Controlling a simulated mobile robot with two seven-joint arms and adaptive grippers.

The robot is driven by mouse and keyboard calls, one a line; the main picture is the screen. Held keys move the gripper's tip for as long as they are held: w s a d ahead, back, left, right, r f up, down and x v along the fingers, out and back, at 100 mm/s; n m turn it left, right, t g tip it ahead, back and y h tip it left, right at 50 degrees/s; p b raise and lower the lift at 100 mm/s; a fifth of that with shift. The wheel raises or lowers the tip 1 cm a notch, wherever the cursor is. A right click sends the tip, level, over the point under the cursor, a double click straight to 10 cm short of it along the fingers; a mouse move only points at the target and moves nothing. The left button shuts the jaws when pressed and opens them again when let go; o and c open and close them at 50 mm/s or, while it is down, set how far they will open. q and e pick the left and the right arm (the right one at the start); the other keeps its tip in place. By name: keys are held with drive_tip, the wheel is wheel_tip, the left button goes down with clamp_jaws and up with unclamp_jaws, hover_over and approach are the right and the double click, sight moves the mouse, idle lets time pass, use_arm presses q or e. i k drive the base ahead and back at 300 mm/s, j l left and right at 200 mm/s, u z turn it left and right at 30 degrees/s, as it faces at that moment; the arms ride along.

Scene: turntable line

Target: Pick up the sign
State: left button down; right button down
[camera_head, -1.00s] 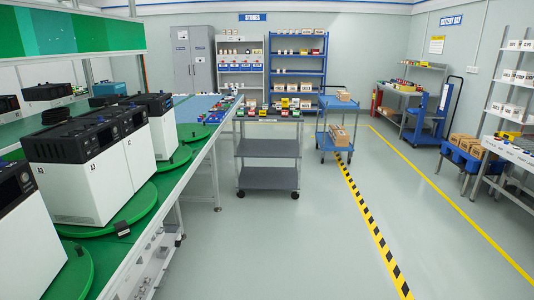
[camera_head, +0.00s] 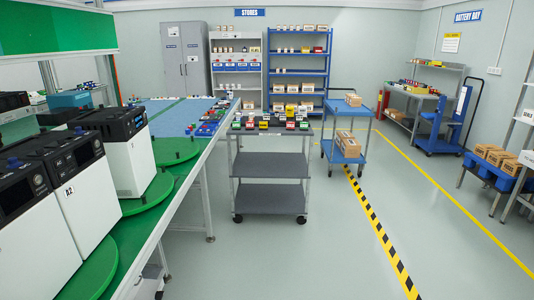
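Several signs show, and I cannot tell which one the task means. A blue "STORES" sign (camera_head: 250,12) is on the back wall above the shelves. A blue "BATTERY BAY" sign (camera_head: 468,16) is high on the right wall. A yellow and white notice (camera_head: 452,42) is on the wall below and left of it. Neither of my grippers is in view.
A green-topped bench (camera_head: 200,150) with white and black machines (camera_head: 125,150) on green turntables runs along the left. A grey cart (camera_head: 270,166) with small coloured items and a blue cart (camera_head: 346,112) with boxes stand ahead.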

sight(236, 125)
drive_tip(key=i+j, duration=0.1)
drive_tip(key=i, duration=0.75)
drive_tip(key=i+j, duration=0.1)
drive_tip(key=i, duration=0.8)
drive_tip(key=i+j, duration=0.1)
drive_tip(key=i, duration=0.75)
drive_tip(key=i+j, duration=0.1)
drive_tip(key=i, duration=0.75)
